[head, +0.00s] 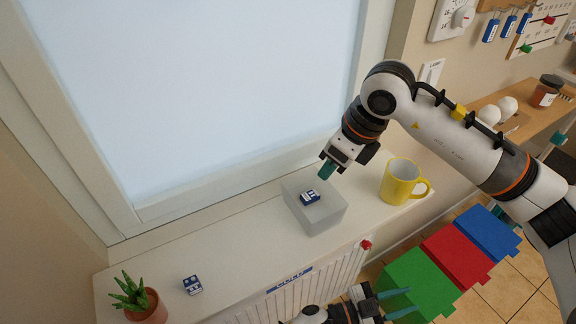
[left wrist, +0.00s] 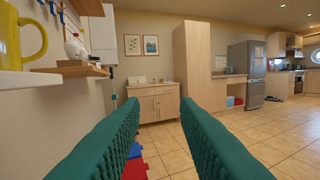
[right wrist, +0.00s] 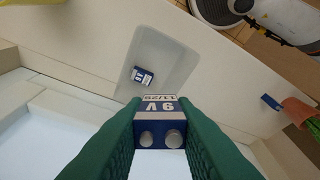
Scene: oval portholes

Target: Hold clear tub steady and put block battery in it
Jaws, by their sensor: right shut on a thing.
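The clear tub (head: 326,220) stands on the white windowsill; it also shows in the right wrist view (right wrist: 178,50). A blue and white block battery (head: 310,198) lies inside it, also visible in the right wrist view (right wrist: 143,76). My right gripper (head: 325,174) is above the tub on its window side. In the right wrist view it is shut on another block battery (right wrist: 158,122), terminals facing the camera; I cannot make this one out in the head view. My left gripper (head: 404,303) is open and empty, low in front of the sill, apart from the tub.
A yellow mug (head: 396,180) stands right of the tub. Another blue and white battery (head: 193,285) and a potted plant (head: 148,305) are on the left sill. A radiator (head: 300,291) is below. Green, red (head: 457,252) and blue boxes stand on the floor.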

